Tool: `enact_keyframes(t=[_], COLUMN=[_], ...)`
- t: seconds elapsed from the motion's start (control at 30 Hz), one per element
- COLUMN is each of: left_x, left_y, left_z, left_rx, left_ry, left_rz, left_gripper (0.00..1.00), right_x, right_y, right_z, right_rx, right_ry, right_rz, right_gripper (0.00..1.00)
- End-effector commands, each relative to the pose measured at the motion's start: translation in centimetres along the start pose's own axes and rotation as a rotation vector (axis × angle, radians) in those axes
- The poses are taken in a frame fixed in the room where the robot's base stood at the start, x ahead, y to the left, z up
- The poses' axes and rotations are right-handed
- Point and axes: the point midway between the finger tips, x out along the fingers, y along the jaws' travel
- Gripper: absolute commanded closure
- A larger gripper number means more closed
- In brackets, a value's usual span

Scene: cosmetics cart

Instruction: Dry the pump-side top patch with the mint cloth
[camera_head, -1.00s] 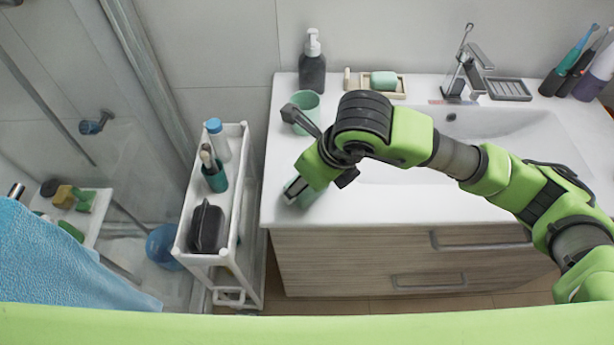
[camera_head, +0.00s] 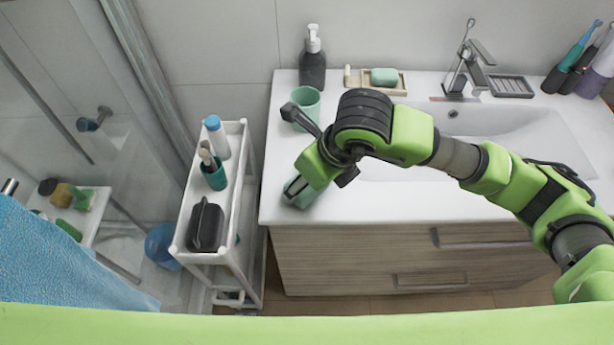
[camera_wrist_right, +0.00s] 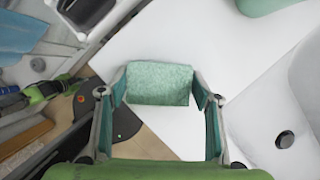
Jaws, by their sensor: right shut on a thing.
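The mint cloth (camera_wrist_right: 160,83) is held between the fingers of my right gripper (camera_wrist_right: 160,100), seen in the right wrist view as a folded speckled green piece. In the head view my right gripper (camera_head: 298,192) points down at the left front of the white vanity top (camera_head: 380,203). Whether the cloth touches the top is hard to tell. A dark pump bottle (camera_head: 313,70) with a white head stands at the back left of the top. No distinct wet patch shows; my arm hides part of this area.
A green cup (camera_head: 307,97) stands behind my right wrist. A soap dish with green soap (camera_head: 384,76) and the tap (camera_head: 464,70) are at the back. The basin (camera_head: 500,140) lies right. A white cart (camera_head: 178,240) with bottles and a black case stands left, across a narrow gap.

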Motion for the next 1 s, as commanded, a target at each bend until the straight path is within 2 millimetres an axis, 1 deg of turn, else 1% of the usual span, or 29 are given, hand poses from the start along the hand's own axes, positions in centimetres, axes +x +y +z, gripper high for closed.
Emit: enact_keyframes(t=[0.67,1.0], left_x=[1.0,2.6], left_y=[0.0,0.0], left_z=[0.1,0.3], left_rx=[-0.001,-0.001], left_ry=[-0.001,-0.001], left_rz=[0.0,0.0], left_gripper=[1.0,1.0], right_x=[0.7,1.6], right_y=[-0.1,-2.1], right_z=[-0.2,1.7], right_rx=[0.0,0.001], right_ry=[-0.001,-0.001], right_rz=[0.0,-0.002], right_gripper=[0.59,0.59])
